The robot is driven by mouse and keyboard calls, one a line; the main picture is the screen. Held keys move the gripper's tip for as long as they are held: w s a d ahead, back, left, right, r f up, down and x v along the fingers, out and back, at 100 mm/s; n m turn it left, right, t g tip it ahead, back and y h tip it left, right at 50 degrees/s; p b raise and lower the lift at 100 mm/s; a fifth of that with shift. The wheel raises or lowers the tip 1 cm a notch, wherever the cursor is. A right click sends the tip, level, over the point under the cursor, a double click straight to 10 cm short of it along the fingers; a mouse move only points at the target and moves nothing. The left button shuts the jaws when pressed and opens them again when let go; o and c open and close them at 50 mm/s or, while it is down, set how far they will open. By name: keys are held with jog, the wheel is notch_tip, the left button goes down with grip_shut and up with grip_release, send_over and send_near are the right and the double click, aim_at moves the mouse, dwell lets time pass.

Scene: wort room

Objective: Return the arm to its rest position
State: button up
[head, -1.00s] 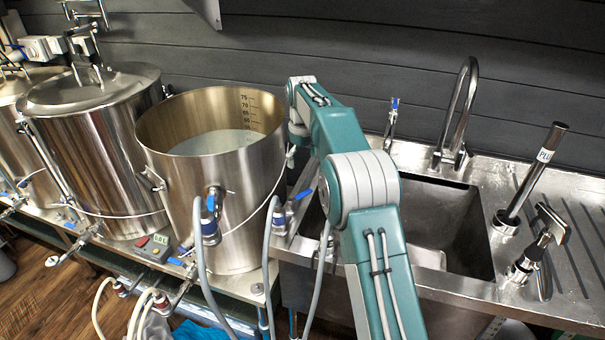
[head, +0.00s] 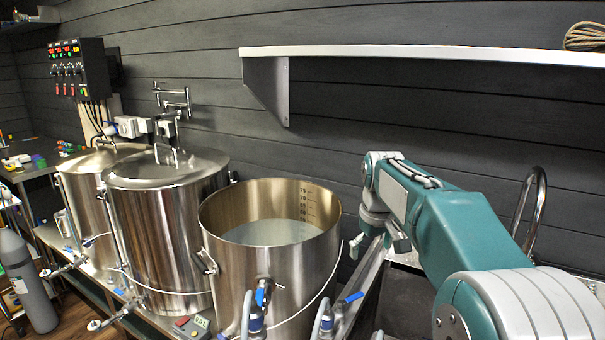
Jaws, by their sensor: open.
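My teal and white arm (head: 465,240) comes in from the lower right and reaches up and away, over the right side of the open kettle's surroundings. My gripper (head: 379,242) hangs at the far end of the arm, pointing down, just right of the open steel kettle (head: 270,262). Its grey fingers look apart and nothing shows between them. They appear clear of the kettle's rim. The kettle holds pale liquid and has scale marks inside its wall.
Two lidded steel vessels (head: 165,235) stand left of the kettle. A white shelf (head: 420,55) with coiled rope (head: 585,37) runs along the wall above the arm. A curved tap (head: 530,210) stands behind the arm. A control box (head: 78,68) and a gas cylinder (head: 27,280) are at left.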

jog(key=s+f+m+t, duration=0.2)
jog(key=s, duration=1.3)
jog(key=s+f+m+t, duration=0.1)
jog(key=s+f+m, duration=0.1)
jog(key=s, duration=1.4)
jog(key=shift+d+t, duration=0.15)
jog(key=shift+t, duration=0.25)
